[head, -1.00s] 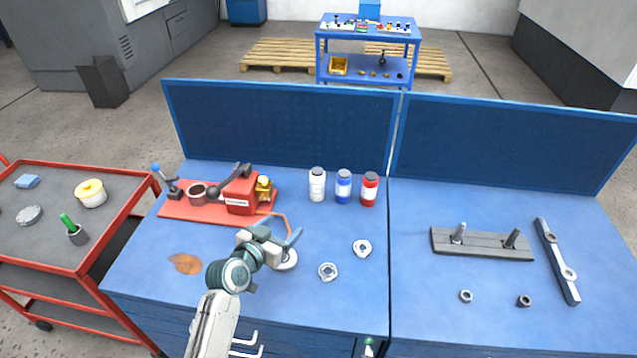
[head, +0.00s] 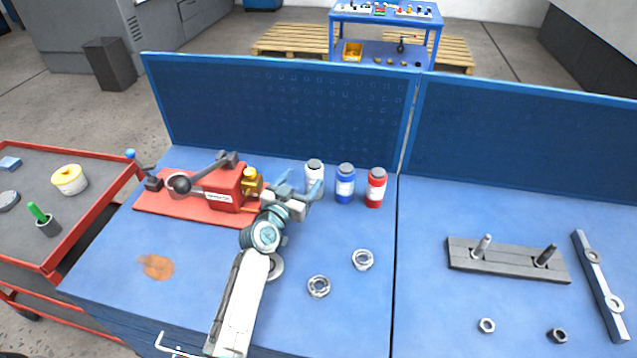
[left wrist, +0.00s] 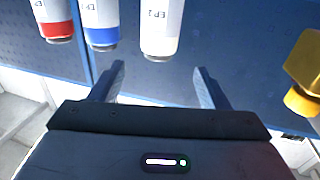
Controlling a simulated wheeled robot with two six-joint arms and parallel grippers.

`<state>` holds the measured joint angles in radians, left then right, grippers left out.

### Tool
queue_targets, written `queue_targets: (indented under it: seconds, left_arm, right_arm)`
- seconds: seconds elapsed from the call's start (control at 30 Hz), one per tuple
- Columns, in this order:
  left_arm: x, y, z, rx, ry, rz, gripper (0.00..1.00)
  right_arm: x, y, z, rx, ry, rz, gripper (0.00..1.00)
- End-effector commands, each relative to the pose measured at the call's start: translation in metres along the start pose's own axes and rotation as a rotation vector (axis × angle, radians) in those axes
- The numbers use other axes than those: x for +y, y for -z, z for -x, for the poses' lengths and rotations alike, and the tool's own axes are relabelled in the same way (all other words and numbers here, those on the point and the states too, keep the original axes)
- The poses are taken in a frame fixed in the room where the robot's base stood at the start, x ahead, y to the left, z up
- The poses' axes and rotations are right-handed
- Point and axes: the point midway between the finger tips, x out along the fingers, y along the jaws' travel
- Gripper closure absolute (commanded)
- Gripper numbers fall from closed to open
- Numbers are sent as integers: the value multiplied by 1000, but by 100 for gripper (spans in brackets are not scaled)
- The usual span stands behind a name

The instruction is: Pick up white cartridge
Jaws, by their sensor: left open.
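The white cartridge (head: 315,176) stands upright with a dark cap at the back of the left blue bench top, left of a blue cartridge (head: 345,184) and a red cartridge (head: 376,188). My left gripper (head: 303,190) is open and empty just in front of the white cartridge, hiding its lower part. In the left wrist view, the white cartridge (left wrist: 161,28) appears ahead of the gap between the open fingers (left wrist: 160,85), which are apart from it. The blue cartridge (left wrist: 100,22) and red cartridge (left wrist: 55,20) show beside it. My right gripper is not in view.
A red fixture (head: 212,190) with a lever and a yellow part (head: 252,182) stands left of my gripper. Metal rings (head: 319,286) lie on the bench front. A blue back panel (head: 280,110) rises behind the cartridges. The bench's right part holds a grey block (head: 505,260).

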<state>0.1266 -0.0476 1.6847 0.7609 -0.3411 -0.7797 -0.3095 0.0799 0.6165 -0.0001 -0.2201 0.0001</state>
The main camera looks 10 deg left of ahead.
Motion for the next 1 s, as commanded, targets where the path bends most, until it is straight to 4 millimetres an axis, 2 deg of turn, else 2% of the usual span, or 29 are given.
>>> queue_targets:
  seconds: [0.03,0.1,0.37,0.57,0.7,1.0]
  left_arm:
    - [0,-6,0,1,0,0,31]
    - [0,-6,-3,1,0,0,31]
    - [1,-3,-28,0,-1,1,31]
    - [3,2,-54,0,-1,2,31]
    - [3,-1,-70,0,0,1,31]
    - [3,-2,-75,0,0,0,31]
  right_arm:
    - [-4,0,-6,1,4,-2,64]
    - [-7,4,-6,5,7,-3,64]
    - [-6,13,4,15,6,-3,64]
    - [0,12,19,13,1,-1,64]
    - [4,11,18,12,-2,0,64]
    - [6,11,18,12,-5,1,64]
